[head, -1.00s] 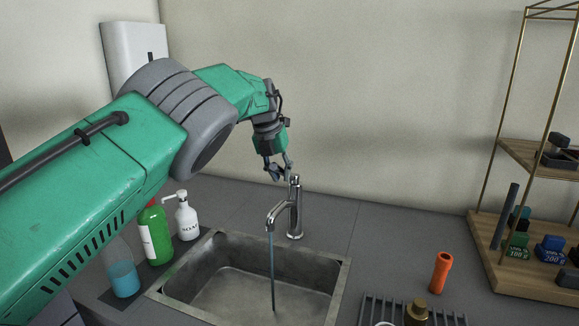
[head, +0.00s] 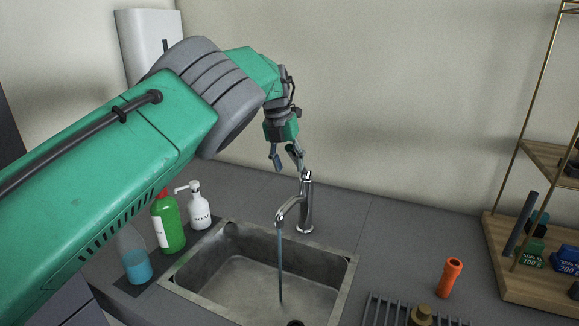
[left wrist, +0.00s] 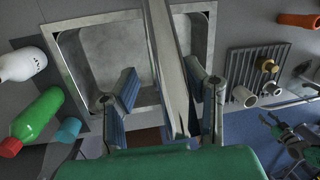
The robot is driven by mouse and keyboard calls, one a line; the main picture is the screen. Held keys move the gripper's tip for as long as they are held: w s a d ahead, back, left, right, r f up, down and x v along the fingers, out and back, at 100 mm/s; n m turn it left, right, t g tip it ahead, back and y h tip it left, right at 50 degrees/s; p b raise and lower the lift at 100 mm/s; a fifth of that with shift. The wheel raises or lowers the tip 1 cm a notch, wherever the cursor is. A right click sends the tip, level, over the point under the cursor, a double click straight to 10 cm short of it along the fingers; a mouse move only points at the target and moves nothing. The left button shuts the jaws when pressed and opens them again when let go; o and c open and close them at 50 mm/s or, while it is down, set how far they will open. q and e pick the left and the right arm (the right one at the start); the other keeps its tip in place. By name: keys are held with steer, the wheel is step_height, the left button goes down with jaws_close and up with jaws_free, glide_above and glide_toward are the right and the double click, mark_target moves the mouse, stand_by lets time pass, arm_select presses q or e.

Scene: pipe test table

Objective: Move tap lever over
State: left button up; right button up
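The chrome tap (head: 306,208) stands upright behind the sink (head: 345,285), its spout bent forward over the basin. A thin stream of water (head: 280,265) falls from the spout. The lever (head: 305,175) is at the top of the tap. My left gripper (head: 287,160) is open, just above and slightly left of the lever; its right finger is close to the lever, and I cannot tell if they touch. In the left wrist view, a long grey metal part of the tap (left wrist: 166,60) lies between the two spread fingers (left wrist: 165,97).
A soap bottle (head: 200,210), a green bottle (head: 168,225) and a bottle of blue liquid (head: 136,262) stand left of the sink. An orange tube (head: 449,278), a rack (head: 385,310) and a wooden shelf (head: 535,285) are to the right.

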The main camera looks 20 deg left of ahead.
arm_select(q)
step_height(320, 180, up, 11)
steer(key=s+a, duration=0.1)
steer(key=a, duration=0.1)
steer(key=shift+s, duration=0.4)
steer(key=shift+r, duration=0.15)
